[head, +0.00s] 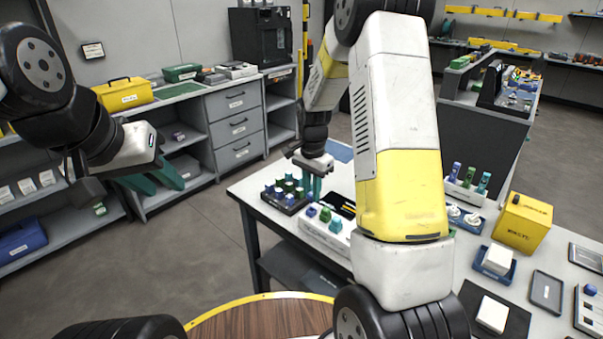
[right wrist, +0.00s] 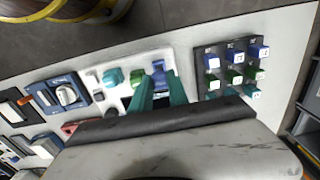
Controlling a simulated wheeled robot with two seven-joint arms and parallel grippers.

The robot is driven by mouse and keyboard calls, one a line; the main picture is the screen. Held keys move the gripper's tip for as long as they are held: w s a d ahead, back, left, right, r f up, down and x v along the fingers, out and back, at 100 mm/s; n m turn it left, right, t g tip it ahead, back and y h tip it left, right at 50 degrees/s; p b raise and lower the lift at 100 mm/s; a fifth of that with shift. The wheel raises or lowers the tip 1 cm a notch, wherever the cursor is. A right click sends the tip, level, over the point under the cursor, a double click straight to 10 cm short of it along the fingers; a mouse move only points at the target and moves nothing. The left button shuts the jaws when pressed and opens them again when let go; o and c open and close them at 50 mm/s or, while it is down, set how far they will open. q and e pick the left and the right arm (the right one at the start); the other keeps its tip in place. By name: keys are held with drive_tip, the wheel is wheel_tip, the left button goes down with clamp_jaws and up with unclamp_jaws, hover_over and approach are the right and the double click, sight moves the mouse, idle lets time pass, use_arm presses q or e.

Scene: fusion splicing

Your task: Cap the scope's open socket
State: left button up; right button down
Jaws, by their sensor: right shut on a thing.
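A dark rack (right wrist: 204,60) holds several blue, green and teal caps. My left gripper (head: 158,182) is open and empty, away from the table. I cannot tell which socket is open.
A white holder with upright coloured pieces (head: 467,186), a yellow box (head: 523,222), a blue tray with a white block (head: 497,260) and a dark mat (head: 495,308) lie right of my right arm. My arm hides the table's middle. Open floor lies left of the table.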

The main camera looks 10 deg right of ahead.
drive_tip(key=shift+f, duration=0.4)
drive_tip(key=shift+f, duration=0.15)
drive_tip(key=shift+s+f, duration=0.1)
drive_tip(key=shift+f, duration=0.25)
drive_tip(key=shift+f, duration=1)
idle(1.4)
drive_tip(key=c, duration=1.2)
unclamp_jaws()
drive_tip(key=shift+r, duration=3)
